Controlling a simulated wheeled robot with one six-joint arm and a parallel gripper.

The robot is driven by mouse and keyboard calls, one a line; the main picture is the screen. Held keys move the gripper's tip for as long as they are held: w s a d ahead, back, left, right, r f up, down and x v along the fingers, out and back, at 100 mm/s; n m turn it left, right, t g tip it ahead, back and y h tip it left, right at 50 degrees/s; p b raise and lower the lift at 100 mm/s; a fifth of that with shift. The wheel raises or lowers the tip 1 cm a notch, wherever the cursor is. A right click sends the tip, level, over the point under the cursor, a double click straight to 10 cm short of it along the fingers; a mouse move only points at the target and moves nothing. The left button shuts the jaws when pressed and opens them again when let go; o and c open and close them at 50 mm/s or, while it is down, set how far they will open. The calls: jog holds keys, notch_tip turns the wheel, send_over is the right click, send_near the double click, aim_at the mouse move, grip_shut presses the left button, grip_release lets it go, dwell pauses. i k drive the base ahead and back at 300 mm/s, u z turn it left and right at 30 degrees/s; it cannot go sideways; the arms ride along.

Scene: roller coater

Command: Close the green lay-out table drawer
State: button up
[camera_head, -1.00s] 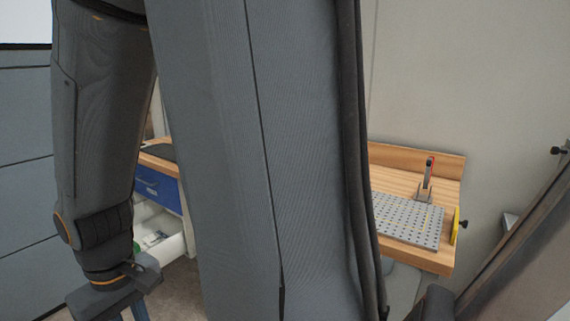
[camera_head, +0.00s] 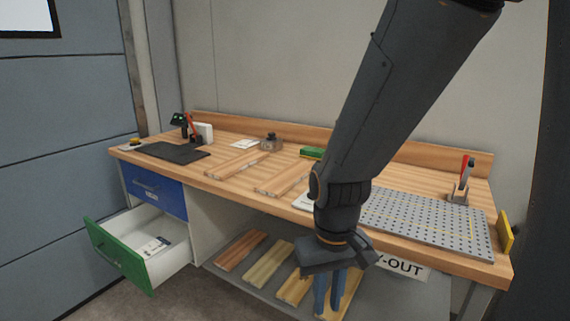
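The green drawer (camera_head: 122,256) is pulled out below a shut blue drawer (camera_head: 155,192) at the left end of the lay-out table (camera_head: 238,192). Its green front faces lower left, its white inside is visible, and papers or small items lie in it. My gripper (camera_head: 330,292) hangs pointing down in front of the table, to the right of the drawer and well apart from it. Two blue fingers show below its grey body. They look close together, and I cannot tell whether they are open or shut.
Wooden boards (camera_head: 268,264) lie on the lower shelf. A perforated metal plate (camera_head: 428,222), a red-handled tool in a holder (camera_head: 462,185) and a dark mat (camera_head: 172,151) are on the tabletop. Floor shows in front of the drawer.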

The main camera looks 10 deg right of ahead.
aim_at(116, 240)
jog(key=u, duration=1.7)
jog(key=i, duration=3.55)
jog(key=z, duration=4)
jog(key=i, duration=0.35)
jog(key=z, duration=0.25)
